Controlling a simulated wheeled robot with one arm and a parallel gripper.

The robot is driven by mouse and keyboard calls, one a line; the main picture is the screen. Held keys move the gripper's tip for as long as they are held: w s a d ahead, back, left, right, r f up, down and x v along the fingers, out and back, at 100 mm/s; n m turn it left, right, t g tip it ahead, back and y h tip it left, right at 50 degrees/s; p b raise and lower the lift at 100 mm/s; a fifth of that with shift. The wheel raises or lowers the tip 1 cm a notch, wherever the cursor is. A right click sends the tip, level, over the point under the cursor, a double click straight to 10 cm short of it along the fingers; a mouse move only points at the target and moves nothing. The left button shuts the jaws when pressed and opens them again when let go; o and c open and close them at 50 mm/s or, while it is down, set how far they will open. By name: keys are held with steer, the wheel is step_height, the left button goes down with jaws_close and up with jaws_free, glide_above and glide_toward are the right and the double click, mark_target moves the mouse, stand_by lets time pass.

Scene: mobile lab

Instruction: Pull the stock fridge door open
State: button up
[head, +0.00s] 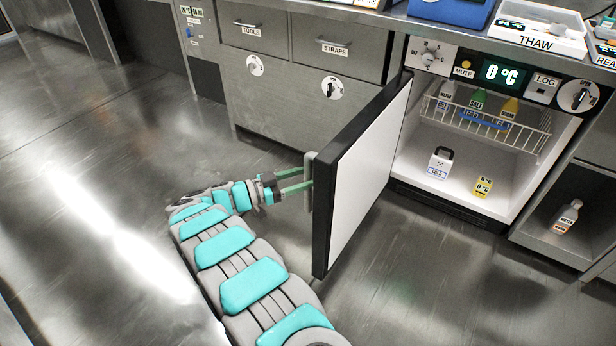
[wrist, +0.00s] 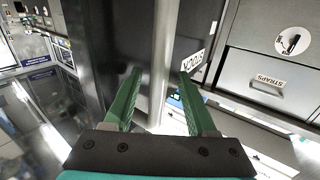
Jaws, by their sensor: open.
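The stock fridge door (head: 370,165) stands swung wide open, its white inner panel facing the fridge interior (head: 470,185). A grey upright handle (head: 309,182) is on its outer face. My gripper (head: 296,181) is at the handle, its green fingers pointing right towards it. In the wrist view the pale handle bar (wrist: 163,65) runs between the two open fingers of my gripper (wrist: 162,88). The fingers do not look closed on the bar; whether one touches it I cannot tell. A label on the door, partly hidden by a finger, shows in the wrist view.
Drawers (head: 340,48) labelled TOOLS and STRAPS are behind the door. A bottle (head: 566,216) stands on the right lower shelf. The floor (head: 110,165) at left is clear.

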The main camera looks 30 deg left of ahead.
steer(key=v, duration=0.6)
steer(key=shift+s+a, duration=0.25)
steer(key=shift+s, duration=0.1)
